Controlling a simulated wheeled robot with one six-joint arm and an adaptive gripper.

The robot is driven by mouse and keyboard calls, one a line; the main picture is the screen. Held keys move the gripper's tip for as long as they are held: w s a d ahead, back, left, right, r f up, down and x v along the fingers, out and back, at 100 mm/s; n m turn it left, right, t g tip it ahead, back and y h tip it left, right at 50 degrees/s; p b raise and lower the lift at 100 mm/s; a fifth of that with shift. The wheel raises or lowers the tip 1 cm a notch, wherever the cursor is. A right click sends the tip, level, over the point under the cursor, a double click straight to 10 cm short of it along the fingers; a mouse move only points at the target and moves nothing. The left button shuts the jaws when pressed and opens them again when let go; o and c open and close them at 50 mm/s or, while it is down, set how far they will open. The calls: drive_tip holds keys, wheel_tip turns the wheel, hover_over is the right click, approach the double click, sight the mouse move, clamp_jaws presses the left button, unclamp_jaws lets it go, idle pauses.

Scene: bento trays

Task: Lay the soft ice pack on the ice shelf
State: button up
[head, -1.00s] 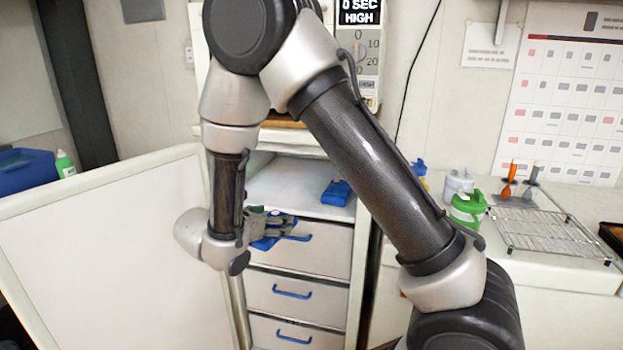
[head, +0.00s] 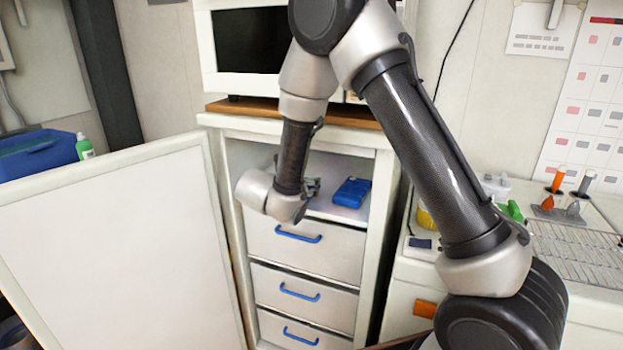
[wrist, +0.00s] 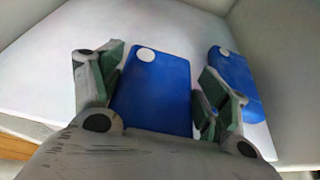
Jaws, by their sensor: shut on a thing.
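My gripper (head: 313,187) is inside the open white cabinet, at the left part of the top shelf (head: 335,213). In the wrist view my gripper (wrist: 163,70) is shut on a blue ice pack (wrist: 152,98) with a white round cap, one finger along each side. In the head view this pack is hidden behind my wrist. A second blue pack (head: 352,192) lies on the shelf to the right of my gripper; it also shows in the wrist view (wrist: 234,85), beside the right finger. I cannot tell whether the held pack touches the shelf.
The cabinet door (head: 120,235) stands open on the left. Drawers with blue handles (head: 298,234) lie below the shelf. A side wall (wrist: 280,50) is close on the right in the wrist view; bare shelf shows at left (wrist: 45,90). A wire rack (head: 575,250) is at far right.

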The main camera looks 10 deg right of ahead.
drive_tip(key=w+d, duration=0.2)
drive_tip(key=w, duration=0.1)
drive_tip(key=shift+w+d, duration=0.1)
drive_tip(key=shift+d, duration=0.1)
drive_tip(key=x, duration=0.3)
drive_tip(key=shift+w+d+r, duration=0.15)
drive_tip(key=shift+w+d, duration=0.05)
drive_tip(key=shift+w, duration=0.05)
drive_tip(key=shift+a+f, duration=0.1)
drive_tip(key=shift+f, duration=0.25)
drive_tip(key=o, duration=1.4)
drive_tip(key=shift+c, duration=0.2)
drive_tip(key=v, duration=1.2)
drive_tip(key=shift+s+r, duration=0.1)
